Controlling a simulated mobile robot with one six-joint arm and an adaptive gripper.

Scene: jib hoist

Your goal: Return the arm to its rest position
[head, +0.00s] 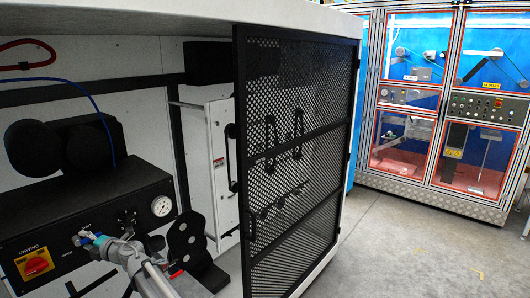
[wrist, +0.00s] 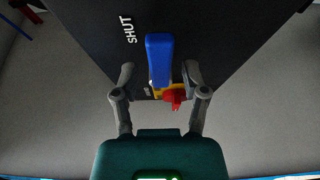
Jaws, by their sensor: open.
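My gripper (wrist: 158,74) is open in the wrist view, with one finger on each side of a blue lever (wrist: 159,55). The lever lies between the fingers, and I cannot tell whether they touch it. The word SHUT is printed on the black panel beside the lever. In the head view my gripper (head: 86,239) is small, at the front of the black control box (head: 120,207), at the end of my grey arm coming from the lower edge. My arm and gripper hide part of the box front there.
A red switch on a yellow plate (head: 37,263) sits left of my gripper, and a pressure gauge (head: 162,206) sits right. A black mesh door (head: 300,150) stands to the right. A glazed cabinet (head: 450,100) stands behind open grey floor (head: 430,250).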

